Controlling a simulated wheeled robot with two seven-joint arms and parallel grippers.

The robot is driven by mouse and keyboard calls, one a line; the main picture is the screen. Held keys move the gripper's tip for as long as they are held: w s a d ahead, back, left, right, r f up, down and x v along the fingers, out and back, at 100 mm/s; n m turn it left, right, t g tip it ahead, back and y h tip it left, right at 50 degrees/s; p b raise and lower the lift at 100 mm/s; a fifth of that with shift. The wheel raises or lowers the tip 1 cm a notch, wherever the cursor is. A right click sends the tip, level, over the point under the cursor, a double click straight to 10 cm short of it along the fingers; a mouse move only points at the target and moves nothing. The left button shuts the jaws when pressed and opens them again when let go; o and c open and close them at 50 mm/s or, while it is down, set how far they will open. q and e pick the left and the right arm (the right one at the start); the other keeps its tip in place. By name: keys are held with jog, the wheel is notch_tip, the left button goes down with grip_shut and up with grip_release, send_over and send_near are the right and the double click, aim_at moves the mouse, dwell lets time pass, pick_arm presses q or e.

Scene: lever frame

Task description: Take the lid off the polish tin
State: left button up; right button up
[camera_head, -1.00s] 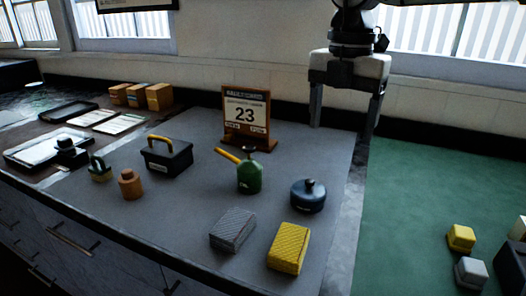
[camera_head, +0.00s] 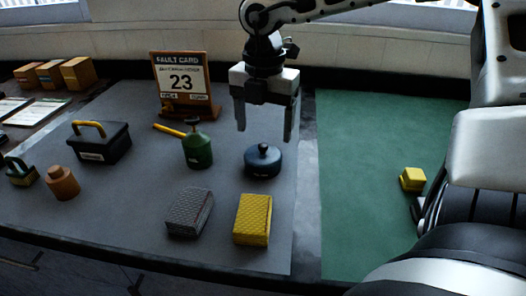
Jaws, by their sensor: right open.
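The polish tin (camera_head: 263,167) is a round, dark blue tin standing upright on the grey mat. Its lid (camera_head: 263,154) with a small knob sits on top of it. My right gripper (camera_head: 264,135) is open and empty, pointing down above and slightly behind the tin. Its two fingers are apart, and neither clearly touches the lid. My left gripper is not in this view.
A green oil can (camera_head: 198,150) stands left of the tin. A grey block (camera_head: 190,212) and a yellow block (camera_head: 252,219) lie in front. A fault card stand (camera_head: 184,85) is behind left. The green mat (camera_head: 355,160) at right is mostly clear.

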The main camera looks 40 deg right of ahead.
aim_at(264, 145)
notch_tip(264, 145, down, 4)
jog(key=shift+w+f+p, duration=0.1)
jog(key=shift+f+p, duration=0.15)
jog(key=shift+p, duration=0.1)
grip_shut()
